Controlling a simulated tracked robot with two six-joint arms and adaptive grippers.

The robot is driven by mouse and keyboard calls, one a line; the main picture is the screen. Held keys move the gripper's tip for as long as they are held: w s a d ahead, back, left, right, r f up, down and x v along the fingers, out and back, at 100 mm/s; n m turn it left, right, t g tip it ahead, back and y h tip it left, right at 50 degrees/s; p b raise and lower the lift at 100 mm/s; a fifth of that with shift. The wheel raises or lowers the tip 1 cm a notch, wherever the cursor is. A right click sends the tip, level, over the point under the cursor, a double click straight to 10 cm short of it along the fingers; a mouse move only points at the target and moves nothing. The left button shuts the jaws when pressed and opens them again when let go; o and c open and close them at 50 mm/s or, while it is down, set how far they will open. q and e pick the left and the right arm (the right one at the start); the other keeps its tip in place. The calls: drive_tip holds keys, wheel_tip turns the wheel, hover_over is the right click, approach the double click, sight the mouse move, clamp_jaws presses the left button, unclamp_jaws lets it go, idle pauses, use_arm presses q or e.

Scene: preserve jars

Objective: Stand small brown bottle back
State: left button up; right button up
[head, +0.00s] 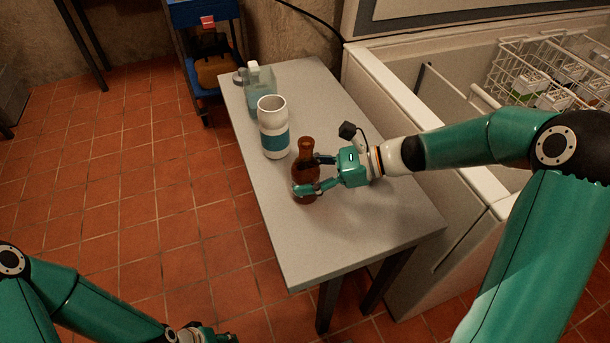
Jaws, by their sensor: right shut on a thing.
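The small brown bottle (307,158) stands upright on the grey table (350,238), near its left long edge. My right gripper (307,175) reaches in from the right and is shut on the bottle, with one finger across its front near the lower body and the other at its right side. Whether the bottle's base touches the table is hard to tell. My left gripper (208,334) is at the bottom edge, off the table, mostly cut off, and its fingers cannot be made out.
A white jar with a teal band (273,128) stands just behind the bottle. A pale green translucent container (261,87) is at the table's far end. A white chest with wire baskets (540,75) borders the table's right side. The table's near end is clear.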

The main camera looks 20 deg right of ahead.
drive_tip(key=o, duration=1.3)
drive_tip(key=shift+f, duration=0.15)
